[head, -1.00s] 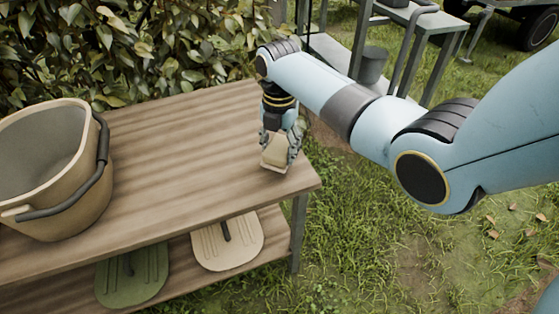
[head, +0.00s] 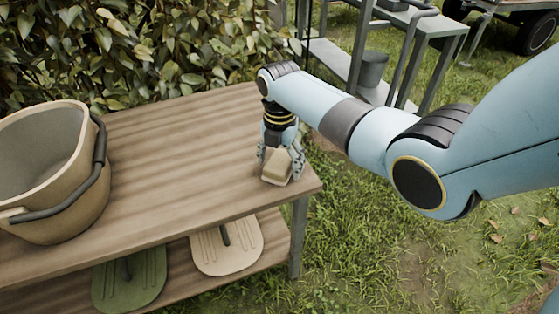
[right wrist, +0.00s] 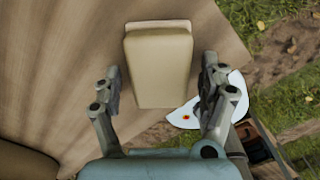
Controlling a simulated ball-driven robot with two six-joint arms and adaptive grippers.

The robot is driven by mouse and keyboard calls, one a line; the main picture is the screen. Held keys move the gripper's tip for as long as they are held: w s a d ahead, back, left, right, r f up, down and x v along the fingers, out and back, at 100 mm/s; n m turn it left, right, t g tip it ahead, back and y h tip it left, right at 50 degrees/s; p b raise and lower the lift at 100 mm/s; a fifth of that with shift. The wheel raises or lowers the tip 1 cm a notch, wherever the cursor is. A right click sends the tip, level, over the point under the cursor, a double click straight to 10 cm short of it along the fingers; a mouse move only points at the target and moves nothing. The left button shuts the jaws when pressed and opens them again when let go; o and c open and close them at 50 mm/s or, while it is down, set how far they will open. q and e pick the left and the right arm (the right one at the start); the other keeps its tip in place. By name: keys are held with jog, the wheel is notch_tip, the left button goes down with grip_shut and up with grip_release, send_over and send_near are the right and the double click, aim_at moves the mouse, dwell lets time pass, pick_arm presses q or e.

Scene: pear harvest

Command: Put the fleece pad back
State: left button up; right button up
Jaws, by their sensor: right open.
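The fleece pad (head: 276,168), a small beige block with a paler edge, is at the near right corner of the wooden table's top. My right gripper (head: 280,160) is over it, pointing down. In the right wrist view, the pad (right wrist: 158,68) lies between the two open fingers of the gripper (right wrist: 161,85), with a gap on each side. The pad appears to rest on the table top. My left gripper is not in view.
The wooden table (head: 180,140) carries a tan bucket (head: 60,200) with a dark handle at left. The lower shelf holds a green lid (head: 130,283) and a cream lid (head: 228,247). The table's middle is clear. Grass lies beyond its right edge.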

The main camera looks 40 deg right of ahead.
aim_at(280, 161)
jog(key=shift+r, duration=0.1)
notch_tip(280, 161, up, 12)
jog(key=p, duration=0.3)
jog(key=shift+p, duration=0.3)
